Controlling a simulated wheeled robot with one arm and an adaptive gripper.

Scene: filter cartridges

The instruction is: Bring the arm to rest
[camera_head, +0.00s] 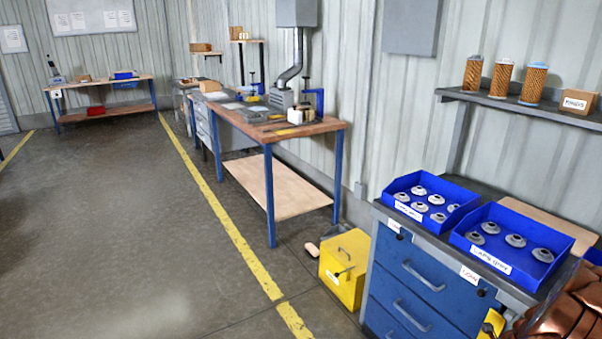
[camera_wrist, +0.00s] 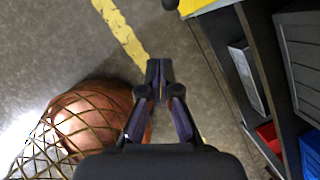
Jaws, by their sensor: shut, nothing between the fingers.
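My gripper (camera_wrist: 159,82) shows in the wrist view, pointing over the grey floor with its fingertips together and nothing between them. A copper-coloured rounded thing wrapped in a dark mesh (camera_wrist: 88,118) lies beside and partly behind my gripper at the left; I cannot tell whether they touch. A copper-brown ribbed shape (camera_head: 560,312) fills the lower right corner there, cut off by the frame edge.
A blue drawer cabinet (camera_head: 425,275) carries blue trays (camera_head: 515,243) of grey caps. A shelf (camera_head: 520,106) above holds filter cartridges (camera_head: 502,79). A yellow bin (camera_head: 346,268) stands left of the cabinet. A workbench (camera_head: 270,137) runs behind. The floor (camera_head: 120,220) at left is clear.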

